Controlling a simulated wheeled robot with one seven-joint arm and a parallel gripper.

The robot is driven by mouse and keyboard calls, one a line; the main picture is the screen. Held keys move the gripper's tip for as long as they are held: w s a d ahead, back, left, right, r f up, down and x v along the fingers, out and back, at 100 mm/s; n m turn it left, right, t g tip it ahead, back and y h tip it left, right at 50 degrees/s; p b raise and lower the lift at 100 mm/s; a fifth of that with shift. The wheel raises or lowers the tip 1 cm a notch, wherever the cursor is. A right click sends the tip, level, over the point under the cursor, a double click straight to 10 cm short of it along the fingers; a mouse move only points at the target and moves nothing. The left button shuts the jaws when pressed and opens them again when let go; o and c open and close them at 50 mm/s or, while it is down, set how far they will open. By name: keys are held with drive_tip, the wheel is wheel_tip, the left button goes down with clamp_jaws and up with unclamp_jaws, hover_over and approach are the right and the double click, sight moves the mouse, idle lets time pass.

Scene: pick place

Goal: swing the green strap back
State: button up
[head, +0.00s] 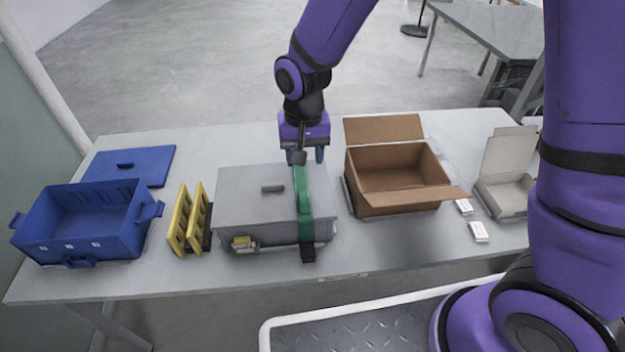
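A green strap (303,205) lies across the right part of the lid of a grey case (245,195). It runs from the back edge over the front edge, and a dark end piece hangs down at the front. My gripper (306,157) is above the back edge of the case, by the strap's far end. Its blue fingertips are apart, one on each side of the strap's line. A dark piece lies near the fingers, and I cannot tell whether they touch it or the strap.
A blue crate (82,247), its blue lid (130,165) and yellow racks (187,218) are to the left. An open cardboard box (396,205), a small white box (503,205) and small white packs (478,232) are to the right. The table's front strip is clear.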

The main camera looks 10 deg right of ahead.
sight(303, 195)
drive_tip(key=f, duration=1.2)
drive_tip(key=shift+w+a+f, duration=0.15)
drive_tip(key=shift+w+a, duration=0.05)
drive_tip(key=shift+w, duration=0.05)
clamp_jaws()
